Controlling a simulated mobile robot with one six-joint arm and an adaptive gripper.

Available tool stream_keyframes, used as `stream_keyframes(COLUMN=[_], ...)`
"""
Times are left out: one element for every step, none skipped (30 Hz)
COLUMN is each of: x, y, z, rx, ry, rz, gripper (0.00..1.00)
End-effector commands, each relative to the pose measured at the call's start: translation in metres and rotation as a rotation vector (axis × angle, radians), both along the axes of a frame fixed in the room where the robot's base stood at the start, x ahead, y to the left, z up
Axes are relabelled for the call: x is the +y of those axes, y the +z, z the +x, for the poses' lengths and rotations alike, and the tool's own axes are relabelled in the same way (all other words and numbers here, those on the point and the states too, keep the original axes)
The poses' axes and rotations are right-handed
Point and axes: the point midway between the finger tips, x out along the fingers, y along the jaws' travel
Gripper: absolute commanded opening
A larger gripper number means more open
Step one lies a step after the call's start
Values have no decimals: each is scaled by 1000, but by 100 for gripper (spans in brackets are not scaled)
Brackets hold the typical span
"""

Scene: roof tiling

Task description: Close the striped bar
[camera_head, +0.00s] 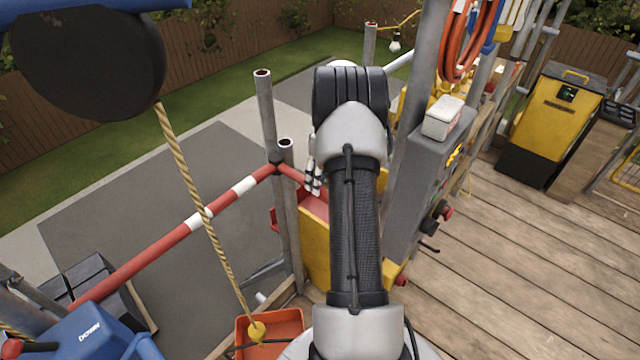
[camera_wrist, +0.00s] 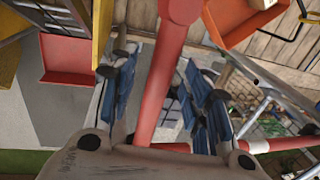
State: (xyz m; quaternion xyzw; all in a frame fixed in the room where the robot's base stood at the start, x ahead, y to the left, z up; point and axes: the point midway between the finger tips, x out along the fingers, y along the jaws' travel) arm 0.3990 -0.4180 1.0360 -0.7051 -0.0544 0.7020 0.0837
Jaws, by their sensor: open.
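The striped bar (camera_head: 190,226), red with white bands, runs in the head view from the grey post down to the lower left. A short red piece continues right of the post toward my gripper (camera_head: 313,180), which is mostly hidden behind my arm. In the wrist view my gripper (camera_wrist: 160,85) is open, with blue-padded fingers on both sides of a red bar part (camera_wrist: 168,60). I cannot tell whether the pads touch it. A red and white length (camera_wrist: 270,146) shows at the lower right there.
Grey posts (camera_head: 266,120) stand by the bar. A rope (camera_head: 190,170) hangs in front of it toward an orange tray (camera_head: 290,322). A grey control box (camera_head: 412,190) stands right of my arm. The plank deck (camera_head: 480,270) at right is clear.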

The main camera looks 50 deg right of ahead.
Motion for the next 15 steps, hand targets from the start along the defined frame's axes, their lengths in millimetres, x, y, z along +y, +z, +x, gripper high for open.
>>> stream_keyframes(x=[-3, -4, -6, -8, -9, -11, -12, -13, -15, -15, -16, -17, -18, -19, -19], y=[10, 16, 25, 32, 38, 47, 53, 59, 67, 72, 77, 83, 86, 90, 93], z=[0, 0, 0, 0, 0, 0, -1, -1, -1, -1, -1, -1, -1, -1, -1], rx=[-3, -3, -4, -4, -3, -3, -3, -3, -2, -2, -2, -2, -1, -1, -1], ry=[-1, -1, -1, -1, -1, -1, -1, -1, 0, 0, 0, 0, 0, 1, 0], rz=[-4, -3, -5, -5, -5, -5, -4, -5, -4, -5, -4, -4, -3, -3, -3], gripper=[44, 44, 44, 44, 44, 44, 44, 44, 44, 44, 44, 44, 44, 44, 44])
